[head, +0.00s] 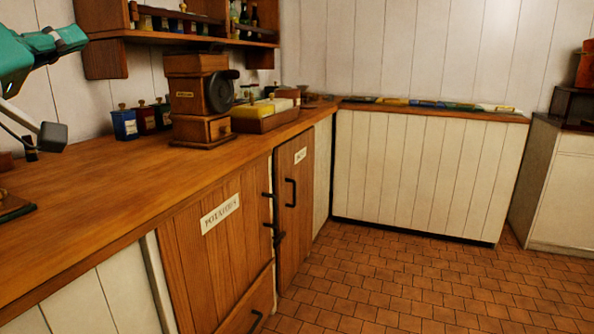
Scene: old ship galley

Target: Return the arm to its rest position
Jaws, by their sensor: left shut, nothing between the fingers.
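My left arm (38,50), teal with grey parts, comes in at the upper left edge, above the wooden counter. My left gripper (50,138) shows as dark finger parts at the left, over the back of the counter. It is shut and holds nothing. It is apart from the small tins to its right. Part of the arm and gripper is cut off by the picture's edge. My right arm and right gripper are out of view.
Small coloured tins (125,124), a wooden grinder (200,100) and a tray (264,120) stand further back. A wall shelf (180,38) with bottles hangs above. The tiled floor (400,280) is free at the right.

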